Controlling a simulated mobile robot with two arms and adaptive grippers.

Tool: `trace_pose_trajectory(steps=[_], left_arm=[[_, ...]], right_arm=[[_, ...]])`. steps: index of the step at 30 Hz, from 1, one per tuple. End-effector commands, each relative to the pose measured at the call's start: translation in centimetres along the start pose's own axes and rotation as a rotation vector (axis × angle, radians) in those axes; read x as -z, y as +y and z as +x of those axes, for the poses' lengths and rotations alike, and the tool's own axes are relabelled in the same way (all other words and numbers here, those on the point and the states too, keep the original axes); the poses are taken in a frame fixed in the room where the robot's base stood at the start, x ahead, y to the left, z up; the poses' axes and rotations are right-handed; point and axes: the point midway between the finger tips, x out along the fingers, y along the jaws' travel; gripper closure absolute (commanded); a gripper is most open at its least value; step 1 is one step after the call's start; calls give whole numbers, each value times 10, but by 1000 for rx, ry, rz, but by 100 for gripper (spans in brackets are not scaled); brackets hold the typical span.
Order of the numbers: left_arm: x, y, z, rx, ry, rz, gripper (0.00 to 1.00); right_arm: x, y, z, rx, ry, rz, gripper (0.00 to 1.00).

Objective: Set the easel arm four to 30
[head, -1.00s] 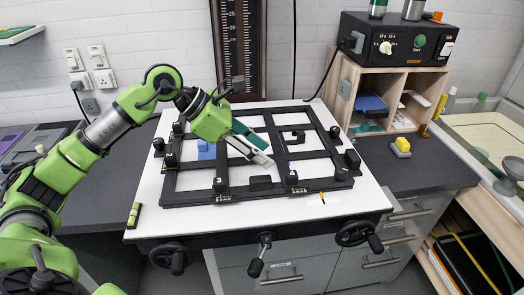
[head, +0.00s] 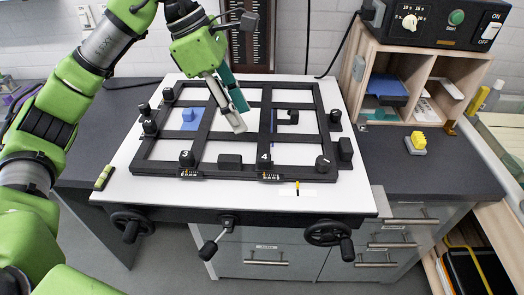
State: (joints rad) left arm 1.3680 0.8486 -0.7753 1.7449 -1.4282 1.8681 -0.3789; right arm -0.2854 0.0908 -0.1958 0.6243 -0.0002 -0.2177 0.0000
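The black easel (head: 340,170) lies on a white baseboard (head: 120,183) in the head view. Its knob marked 4 (head: 264,156) sits on the front bar, right of the middle, beside a small scale (head: 271,177). The scale reading is too small to tell. Arm four runs back from the knob across the frame. My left gripper (head: 239,116) hangs over the frame, behind and left of knob 4, fingers pointing down. One finger is grey and one teal. Their gap is unclear, and nothing shows held. My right gripper is out of view.
Other knobs include 3 (head: 186,158) on the front bar, 1 (head: 323,164) at front right and 2 (head: 149,128) at left. A blue block (head: 190,119) lies inside the frame. A yellow-topped block (head: 416,143) sits right. Handwheels (head: 327,234) line the baseboard's front.

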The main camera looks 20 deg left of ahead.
Motion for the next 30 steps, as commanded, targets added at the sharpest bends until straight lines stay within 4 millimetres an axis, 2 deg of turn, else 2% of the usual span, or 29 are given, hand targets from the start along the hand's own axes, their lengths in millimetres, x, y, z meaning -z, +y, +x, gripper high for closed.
trace_pose_trajectory(steps=[3, 7, 12, 18, 24, 30], left_arm=[[0, -1, 18, 4, 1, -1, 62], [0, -1, 45, 6, 1, 0, 62], [-1, -2, 81, 5, -1, 0, 62], [-1, -1, 114, 3, -2, -2, 62], [0, 0, 129, 0, -3, -1, 62], [-1, 0, 131, -1, -4, 0, 62]], right_arm=[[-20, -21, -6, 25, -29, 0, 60], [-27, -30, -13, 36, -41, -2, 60], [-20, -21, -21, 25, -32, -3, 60], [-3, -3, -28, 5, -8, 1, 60], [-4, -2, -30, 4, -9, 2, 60], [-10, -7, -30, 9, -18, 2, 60]])
